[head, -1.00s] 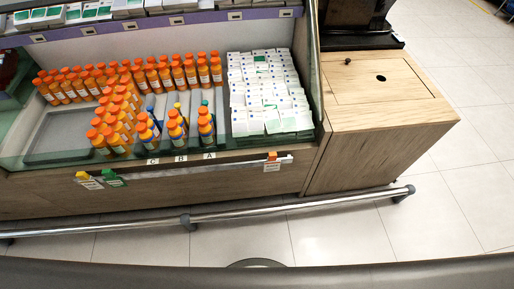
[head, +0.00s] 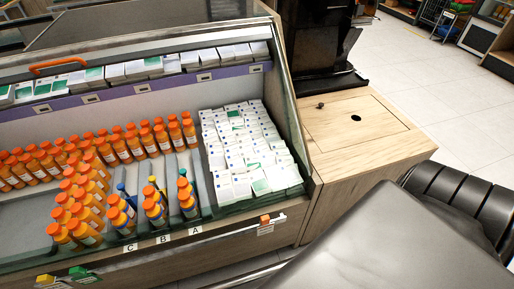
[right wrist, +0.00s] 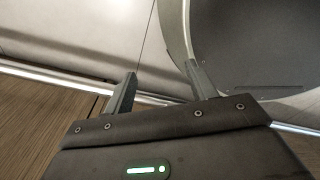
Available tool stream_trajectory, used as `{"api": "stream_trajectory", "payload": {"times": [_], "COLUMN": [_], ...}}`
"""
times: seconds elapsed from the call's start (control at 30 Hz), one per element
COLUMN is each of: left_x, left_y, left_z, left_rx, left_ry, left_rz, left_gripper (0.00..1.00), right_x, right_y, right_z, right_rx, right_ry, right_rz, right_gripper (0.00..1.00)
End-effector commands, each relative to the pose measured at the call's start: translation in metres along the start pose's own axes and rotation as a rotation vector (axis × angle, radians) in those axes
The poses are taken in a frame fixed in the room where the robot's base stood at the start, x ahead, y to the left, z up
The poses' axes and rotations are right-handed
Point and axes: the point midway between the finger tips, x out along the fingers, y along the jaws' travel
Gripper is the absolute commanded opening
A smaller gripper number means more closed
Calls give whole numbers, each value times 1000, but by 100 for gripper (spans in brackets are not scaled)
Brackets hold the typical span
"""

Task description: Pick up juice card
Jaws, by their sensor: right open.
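An orange card (head: 265,219) stands on the front rail of the display case, above a white label. A yellow card (head: 45,279) and a green card (head: 79,271) stand at the lower left of that front edge. I cannot tell which of these is the juice card. My right gripper (right wrist: 161,75) shows in the right wrist view, open with nothing between its fingers, over floor and a grey curved surface. It is hidden in the head view, where my dark right arm fills the lower right. My left gripper is not in view.
The display case holds several orange-capped bottles (head: 86,213), lanes marked A, B and C, and white cartons (head: 244,150). Tiled floor lies beyond.

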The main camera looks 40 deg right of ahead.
Motion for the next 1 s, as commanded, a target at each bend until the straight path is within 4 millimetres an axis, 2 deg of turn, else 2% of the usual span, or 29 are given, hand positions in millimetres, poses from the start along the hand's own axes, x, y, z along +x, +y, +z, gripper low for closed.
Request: {"api": "stream_trajectory", "payload": {"times": [0.03, 0.17, 0.27, 0.3, 0.4, 0.5, 0.6, 0.87, 1.0], "left_x": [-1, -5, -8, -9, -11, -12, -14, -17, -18], "left_y": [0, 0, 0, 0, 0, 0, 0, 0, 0], "left_z": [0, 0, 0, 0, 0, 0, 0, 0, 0], "left_rx": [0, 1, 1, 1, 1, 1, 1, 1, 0], "left_ry": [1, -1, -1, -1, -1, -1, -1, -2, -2], "left_rz": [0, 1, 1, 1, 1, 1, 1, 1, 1], "left_gripper": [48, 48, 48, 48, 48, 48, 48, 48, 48], "right_x": [-5, -33, -73, -94, -147, -194, -233, -318, -364], "right_y": [-1, 0, 3, 4, 7, 9, 11, 11, 4], "right_z": [-19, -74, -122, -140, -175, -196, -208, -228, -249], "right_rx": [4, 8, 14, 17, 24, 29, 32, 2, -92], "right_ry": [19, 54, 84, 96, 122, 140, 156, 206, 271], "right_rz": [0, 2, 5, 6, 9, 12, 14, 19, 25], "right_gripper": [56, 56, 56, 56, 56, 56, 56, 56, 56]}}
